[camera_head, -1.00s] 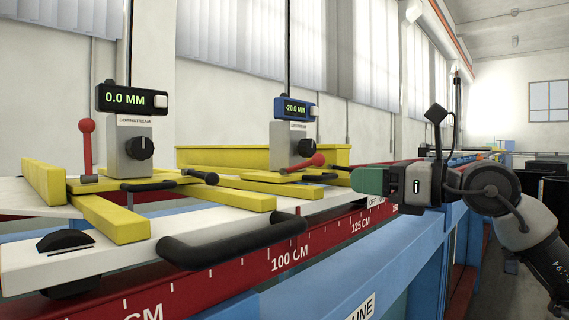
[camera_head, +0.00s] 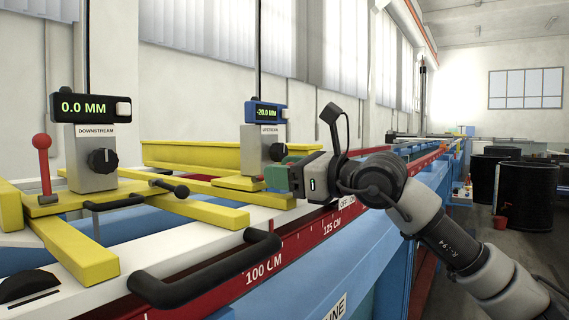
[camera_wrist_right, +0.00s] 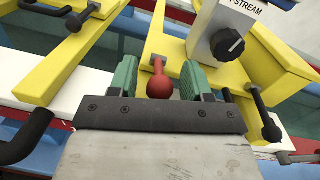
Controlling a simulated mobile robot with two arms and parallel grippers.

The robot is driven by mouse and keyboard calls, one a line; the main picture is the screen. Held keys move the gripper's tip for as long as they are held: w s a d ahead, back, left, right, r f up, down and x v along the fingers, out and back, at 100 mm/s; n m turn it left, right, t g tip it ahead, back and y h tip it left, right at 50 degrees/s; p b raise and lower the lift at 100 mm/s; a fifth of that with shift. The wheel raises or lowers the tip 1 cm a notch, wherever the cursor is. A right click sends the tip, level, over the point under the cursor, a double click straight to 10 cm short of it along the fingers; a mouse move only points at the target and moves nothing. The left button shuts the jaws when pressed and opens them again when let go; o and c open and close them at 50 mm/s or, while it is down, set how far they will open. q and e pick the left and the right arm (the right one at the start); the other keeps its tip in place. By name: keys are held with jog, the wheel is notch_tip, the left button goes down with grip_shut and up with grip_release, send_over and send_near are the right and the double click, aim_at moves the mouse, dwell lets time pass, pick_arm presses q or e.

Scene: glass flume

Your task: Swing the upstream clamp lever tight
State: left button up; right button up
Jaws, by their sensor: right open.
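The upstream clamp lever has a red ball knob (camera_wrist_right: 160,82), which sits between the green fingers of my open right gripper (camera_wrist_right: 158,82) in the wrist view. I cannot tell whether either finger touches it. In the head view my right gripper (camera_head: 276,176) is in front of the upstream carriage and hides most of the lever. My left gripper is not in view.
The downstream gauge (camera_head: 90,155) reads 0.0 MM, with its red-knobbed lever (camera_head: 43,165) upright. Yellow carriage bars (camera_head: 190,207), a black handle (camera_head: 205,272) and the red scale rail (camera_head: 285,250) lie near the arm. Black bins (camera_head: 525,195) stand on the floor at right.

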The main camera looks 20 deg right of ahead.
jog(key=shift+w, duration=0.1)
grip_shut()
jog(key=shift+a, duration=0.1)
